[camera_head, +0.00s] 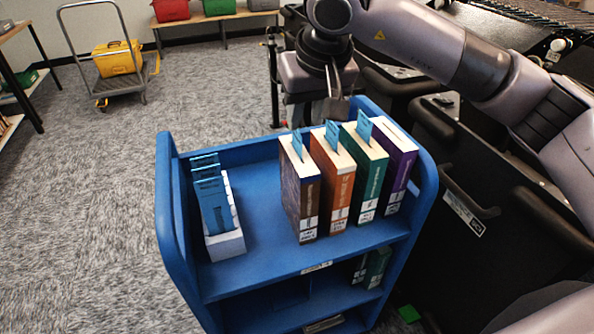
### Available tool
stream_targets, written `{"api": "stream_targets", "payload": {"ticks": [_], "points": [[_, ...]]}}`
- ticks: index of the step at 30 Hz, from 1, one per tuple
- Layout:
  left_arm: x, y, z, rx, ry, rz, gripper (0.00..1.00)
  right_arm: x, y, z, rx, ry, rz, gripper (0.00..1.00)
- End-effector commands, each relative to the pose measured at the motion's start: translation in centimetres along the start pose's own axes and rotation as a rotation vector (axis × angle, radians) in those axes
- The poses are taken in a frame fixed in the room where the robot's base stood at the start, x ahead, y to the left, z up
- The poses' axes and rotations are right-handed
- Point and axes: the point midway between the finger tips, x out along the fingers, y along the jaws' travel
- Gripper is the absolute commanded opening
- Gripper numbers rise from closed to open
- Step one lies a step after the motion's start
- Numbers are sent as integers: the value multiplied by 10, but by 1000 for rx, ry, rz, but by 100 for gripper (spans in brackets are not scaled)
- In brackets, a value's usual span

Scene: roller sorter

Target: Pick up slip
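Blue slips stand in a white tray (226,246) on the left of the blue cart's top shelf; the front slip (213,205) leans slightly. Other blue slips stick up from the brown book (300,195), the orange book (334,185) and the green book (368,175). The purple book (398,170) at the right shows no slip. My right gripper (336,108) points down above the back of the cart, behind the books and well right of the tray. Whether its fingers are apart, or hold anything, is unclear. My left gripper is out of view.
The blue cart (265,188) has raised side panels and a lower shelf with more books. Its top is clear between tray and books. Dark machinery (470,235) stands close on the right. A hand truck (108,85) with a yellow bin (117,58) stands back left.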

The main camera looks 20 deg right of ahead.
Motion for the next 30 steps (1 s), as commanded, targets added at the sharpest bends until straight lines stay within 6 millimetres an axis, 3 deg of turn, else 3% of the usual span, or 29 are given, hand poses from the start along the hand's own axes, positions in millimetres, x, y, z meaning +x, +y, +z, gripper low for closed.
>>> {"api": "stream_targets", "payload": {"ticks": [5,18,26,30], "points": [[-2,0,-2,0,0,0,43,9,4,-3,-9,8,21,32],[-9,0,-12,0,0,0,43,65,-1,-12,-8,7,17,32],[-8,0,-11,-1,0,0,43,69,-1,-12,-8,9,16,32],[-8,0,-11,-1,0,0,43,69,-1,-12,-8,9,16,0]]}}
